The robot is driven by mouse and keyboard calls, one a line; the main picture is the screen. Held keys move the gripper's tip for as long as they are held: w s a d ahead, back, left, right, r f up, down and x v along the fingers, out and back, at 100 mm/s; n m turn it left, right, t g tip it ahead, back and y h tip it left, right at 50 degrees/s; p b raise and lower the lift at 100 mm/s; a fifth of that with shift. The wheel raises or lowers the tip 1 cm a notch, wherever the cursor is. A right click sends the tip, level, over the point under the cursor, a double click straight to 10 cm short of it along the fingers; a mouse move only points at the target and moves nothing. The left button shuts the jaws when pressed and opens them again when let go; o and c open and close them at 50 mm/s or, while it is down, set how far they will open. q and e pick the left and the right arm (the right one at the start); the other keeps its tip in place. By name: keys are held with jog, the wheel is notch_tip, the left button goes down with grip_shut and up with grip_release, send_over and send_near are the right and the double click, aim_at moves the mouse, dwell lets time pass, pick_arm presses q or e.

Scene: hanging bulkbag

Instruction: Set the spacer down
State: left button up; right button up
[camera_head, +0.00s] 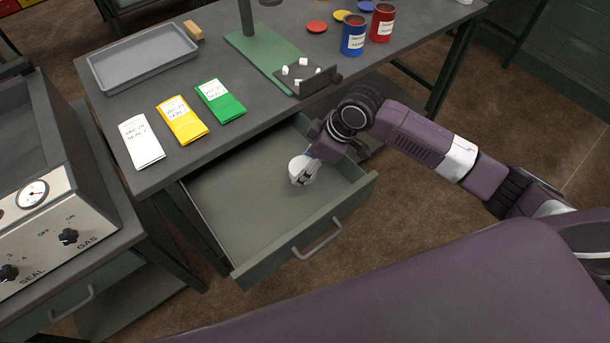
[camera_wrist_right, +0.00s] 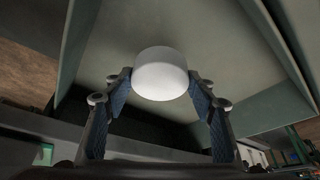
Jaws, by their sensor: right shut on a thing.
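The spacer is a short white cylinder (camera_wrist_right: 161,75) seen in the right wrist view between the two fingers of my right gripper (camera_wrist_right: 160,92). In the head view the spacer (camera_head: 302,169) shows at the end of the right gripper (camera_head: 308,172), above the open drawer (camera_head: 245,200). My right gripper is shut on the spacer. I cannot tell how far the spacer is above the drawer floor. The left gripper is not in view.
The drawer is pulled out under the grey table (camera_head: 255,90) and looks otherwise empty. On the table are a grey tray (camera_head: 143,57), white, yellow and green packets (camera_head: 181,121), a green stand (camera_head: 262,58) with small white cubes, and blue and red cans (camera_head: 354,36). A gauge panel (camera_head: 40,215) stands at the left.

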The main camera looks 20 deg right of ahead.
jog(key=shift+w+f, duration=0.1)
jog(key=shift+f, duration=2.55)
jog(key=shift+f, duration=0.1)
jog(key=o, duration=1.4)
jog(key=v, duration=1.2)
